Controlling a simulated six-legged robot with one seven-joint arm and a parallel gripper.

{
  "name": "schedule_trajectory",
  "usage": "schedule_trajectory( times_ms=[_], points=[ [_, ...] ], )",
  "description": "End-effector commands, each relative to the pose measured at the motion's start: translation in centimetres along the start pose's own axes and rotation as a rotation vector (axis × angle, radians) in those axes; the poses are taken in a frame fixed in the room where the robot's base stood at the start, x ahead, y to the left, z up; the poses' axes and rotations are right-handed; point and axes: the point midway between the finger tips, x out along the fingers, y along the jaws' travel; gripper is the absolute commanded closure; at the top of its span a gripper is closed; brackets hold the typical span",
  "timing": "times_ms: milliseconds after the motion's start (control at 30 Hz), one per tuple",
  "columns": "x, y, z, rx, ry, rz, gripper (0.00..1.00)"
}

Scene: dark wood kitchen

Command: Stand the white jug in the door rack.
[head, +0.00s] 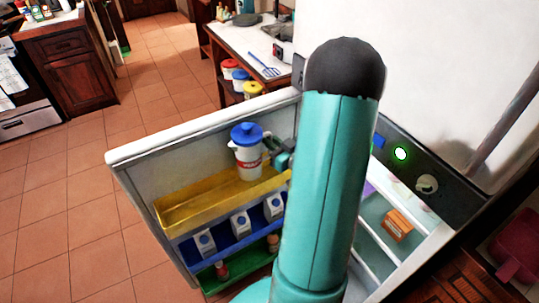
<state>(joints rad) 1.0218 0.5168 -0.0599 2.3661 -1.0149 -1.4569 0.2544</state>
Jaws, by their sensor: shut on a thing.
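The white jug (248,161) has a blue lid and a red label. It is upright at the yellow top rack (190,210) of the open fridge door, towards the hinge side. Its base overlaps the rack in the picture; I cannot tell whether it rests on the rack floor or is held just above it. My gripper (272,152) is shut on the jug from its right side. My teal arm hides part of the gripper and the right end of the racks.
The open fridge door (135,165) also has a blue rack (222,238) with several cartons and a green rack (238,274) with small bottles. An orange box (397,224) lies inside the fridge. The yellow rack's left part is empty. A counter (245,45) stands behind.

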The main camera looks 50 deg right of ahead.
Motion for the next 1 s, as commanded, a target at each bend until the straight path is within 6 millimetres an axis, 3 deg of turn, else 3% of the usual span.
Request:
schedule_trajectory(
  times_ms=[100, 567, 1000],
  points=[
    [0.1, 0.1, 1.7, 0.003, 0.001, -0.001, 1.00],
    [0.2, 0.2, 5.8, 0.001, 0.002, -0.001, 1.00],
    [0.2, 0.2, 6.4, 0.000, 0.003, -0.001, 1.00]
  ],
)
